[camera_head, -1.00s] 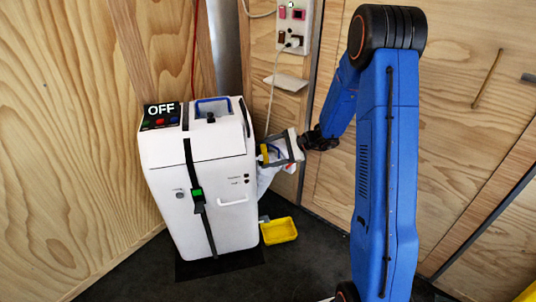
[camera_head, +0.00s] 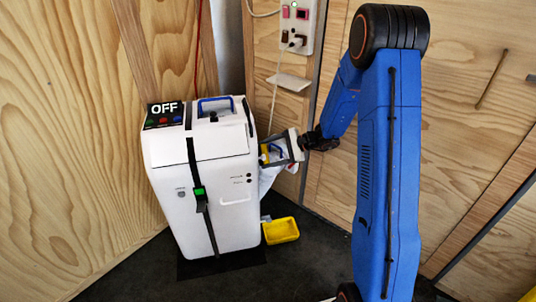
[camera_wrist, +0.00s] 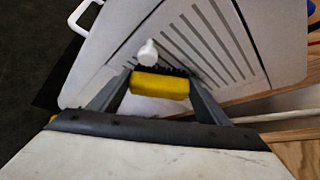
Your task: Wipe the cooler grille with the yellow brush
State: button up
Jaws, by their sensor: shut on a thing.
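My gripper (camera_wrist: 158,92) is shut on the yellow brush (camera_wrist: 160,84), which lies crosswise between the fingers with its dark bristles facing the cooler. The cooler grille (camera_wrist: 208,42), a set of dark slanted slots in a white panel, is right in front of the bristles in the wrist view. The bristles appear at or very near the lower slots; I cannot tell whether they touch. In the head view my gripper (camera_head: 281,150) is at the right side of the white cooler (camera_head: 208,175), and the grille is hidden there.
A white knob or spout (camera_wrist: 148,52) sticks out beside the grille, close to the brush. A yellow tray (camera_head: 281,230) sits on the floor right of the cooler. A wall socket panel (camera_head: 300,28) with a hanging cord is behind. Wooden walls close in the corner.

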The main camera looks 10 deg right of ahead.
aim_at(263, 148)
jog(key=shift+a, duration=0.6)
jog(key=shift+w, duration=0.15)
jog(key=shift+w+d, duration=0.15)
jog(key=shift+w, duration=1.5)
jog(key=w, duration=0.7)
jog(key=shift+s, duration=3.65)
